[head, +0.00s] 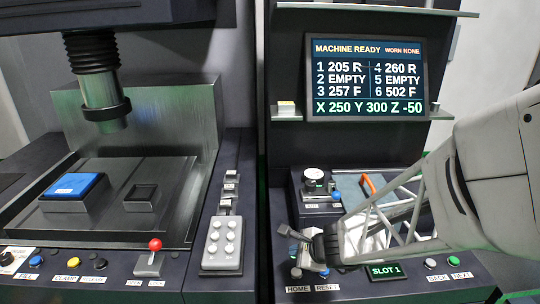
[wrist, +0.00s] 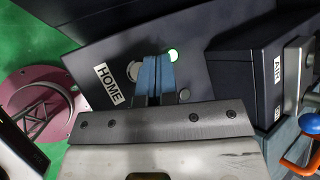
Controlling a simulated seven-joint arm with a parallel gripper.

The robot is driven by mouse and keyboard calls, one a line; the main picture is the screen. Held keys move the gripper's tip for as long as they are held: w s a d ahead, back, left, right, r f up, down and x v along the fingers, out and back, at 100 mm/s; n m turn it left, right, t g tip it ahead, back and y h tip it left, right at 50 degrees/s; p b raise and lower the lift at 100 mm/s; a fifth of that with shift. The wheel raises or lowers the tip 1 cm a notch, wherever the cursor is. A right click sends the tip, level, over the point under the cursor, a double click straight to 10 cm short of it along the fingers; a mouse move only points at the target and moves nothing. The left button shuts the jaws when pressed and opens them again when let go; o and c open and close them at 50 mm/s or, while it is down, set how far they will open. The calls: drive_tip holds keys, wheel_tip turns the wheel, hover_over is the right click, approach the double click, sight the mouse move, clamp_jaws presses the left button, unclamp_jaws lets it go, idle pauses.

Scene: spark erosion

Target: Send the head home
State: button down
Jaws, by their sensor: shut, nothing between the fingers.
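The machine's metal head (head: 104,100) hangs at the left in the head view, above the work tank. The screen (head: 366,78) reads MACHINE READY and X 250 Y 300 Z -50. The HOME label (head: 297,289) is on the front panel, with a pale button (head: 296,272) above it. My gripper (head: 322,266) is low over this panel, beside that button. In the wrist view, my gripper (wrist: 155,70) is shut and empty, with blue fingers over the panel. The HOME label (wrist: 108,83) and a pale round button (wrist: 133,70) are just left of the fingers. Contact cannot be told.
The SLOT 1 display (head: 385,271) and BACK and NEXT buttons are to the right. A red-knobbed lever (head: 154,245) is at the left.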

sight(296, 272)
drive_tip(key=shift+f, duration=2.2)
drive_tip(key=shift+f, duration=0.9)
idle(1.5)
drive_tip(key=shift+r, duration=1)
idle(0.3)
